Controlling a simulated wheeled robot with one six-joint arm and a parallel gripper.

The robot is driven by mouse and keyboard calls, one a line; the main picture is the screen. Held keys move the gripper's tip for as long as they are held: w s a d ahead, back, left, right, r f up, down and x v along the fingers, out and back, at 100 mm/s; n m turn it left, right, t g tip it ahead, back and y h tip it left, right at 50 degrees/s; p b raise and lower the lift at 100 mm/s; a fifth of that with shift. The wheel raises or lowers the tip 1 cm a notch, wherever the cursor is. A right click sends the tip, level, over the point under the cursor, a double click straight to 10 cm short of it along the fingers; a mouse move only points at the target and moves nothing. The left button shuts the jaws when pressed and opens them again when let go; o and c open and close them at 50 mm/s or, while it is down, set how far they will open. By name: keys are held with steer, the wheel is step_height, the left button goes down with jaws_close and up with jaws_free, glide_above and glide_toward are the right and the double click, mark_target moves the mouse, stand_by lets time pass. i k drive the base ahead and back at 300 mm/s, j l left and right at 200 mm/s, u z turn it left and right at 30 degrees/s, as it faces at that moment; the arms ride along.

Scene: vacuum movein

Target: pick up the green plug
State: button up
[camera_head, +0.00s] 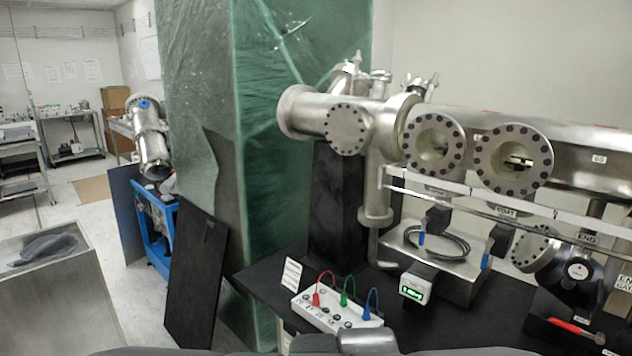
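The green plug (344,297) stands upright in the white panel box (337,317), with a green cable looping up from it. The red plug (316,299) is on its left and the blue plug (367,314) on its right, each with its own looped cable. The box sits on a black table. My gripper cannot be made out. Grey and dark parts at the bottom edge appear to be my own body or arm, close to the front of the box.
A small meter with a green display (412,287) stands right of the box. A white card (291,274) stands behind its left end. Steel vacuum pipes (345,118) hang above the table. A tall green-wrapped column (245,130) rises at the left. A red-handled tool (570,326) lies far right.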

mark_target(342, 302)
steer(key=i+j, duration=0.15)
steer(key=i, duration=0.15)
steer(key=i+j+u, duration=0.15)
steer(key=i+j, duration=0.3)
steer(key=j, duration=0.15)
steer(key=l, duration=0.15)
steer(key=k+z, duration=0.05)
